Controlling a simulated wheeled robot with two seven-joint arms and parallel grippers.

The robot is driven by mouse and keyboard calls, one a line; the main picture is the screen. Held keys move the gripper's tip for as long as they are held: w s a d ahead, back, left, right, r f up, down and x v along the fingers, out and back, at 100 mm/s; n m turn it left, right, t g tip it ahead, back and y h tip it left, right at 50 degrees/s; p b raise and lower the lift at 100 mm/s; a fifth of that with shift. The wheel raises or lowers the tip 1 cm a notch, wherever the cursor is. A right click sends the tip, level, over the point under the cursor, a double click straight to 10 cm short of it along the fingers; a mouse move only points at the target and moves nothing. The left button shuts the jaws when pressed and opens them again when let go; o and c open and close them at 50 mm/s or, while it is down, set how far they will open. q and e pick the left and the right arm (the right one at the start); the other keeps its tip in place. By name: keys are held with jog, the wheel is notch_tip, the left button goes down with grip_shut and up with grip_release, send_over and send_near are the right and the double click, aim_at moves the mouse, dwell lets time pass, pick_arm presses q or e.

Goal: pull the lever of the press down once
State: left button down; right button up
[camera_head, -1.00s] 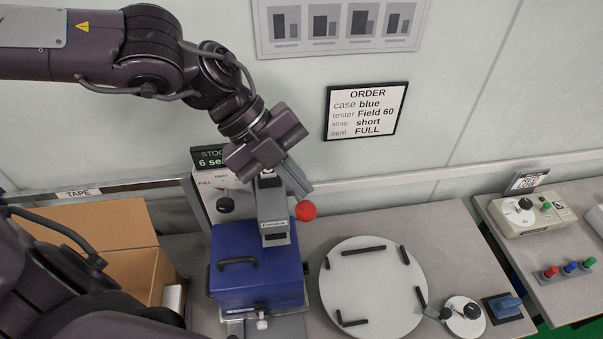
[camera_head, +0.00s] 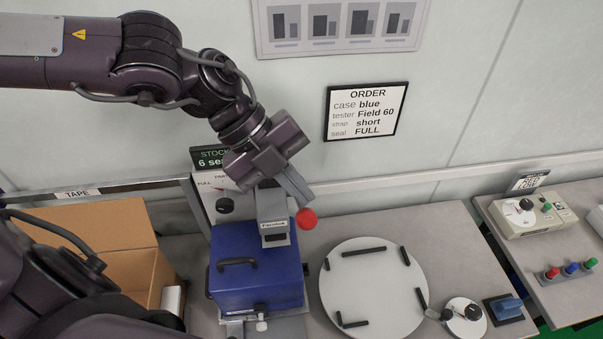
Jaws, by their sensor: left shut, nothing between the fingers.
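The press (camera_head: 273,228) has a grey head above a blue case (camera_head: 257,275). Its lever ends in a red ball knob (camera_head: 306,219) at the right of the head. My left gripper (camera_head: 304,194) is shut and empty, its fingers pointing down and to the right just above the red knob. Whether the fingertips touch the lever or knob I cannot tell. The lever's arm is mostly hidden by the gripper and press head. The right gripper is not in view.
A round white turntable (camera_head: 372,290) with black stops lies right of the press. An open cardboard box (camera_head: 95,225) stands at the left. An order sign (camera_head: 366,111) hangs on the wall. A second bench with buttons (camera_head: 570,268) is at the right.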

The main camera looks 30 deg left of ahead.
aim_at(300, 213)
pick_arm(q)
jog(key=shift+s+d+f, duration=0.25)
jog(key=shift+s+f, duration=0.1)
jog(key=shift+f, duration=0.05)
dwell(0.5)
jog(key=shift+s+d+f+b, duration=0.6)
jog(key=shift+s+f+b, duration=0.2)
dwell(1.3)
jog(key=shift+s+d+f+b, duration=0.35)
jog(key=shift+d+f+b, duration=0.1)
jog(key=shift+b, duration=2.6)
dwell(1.9)
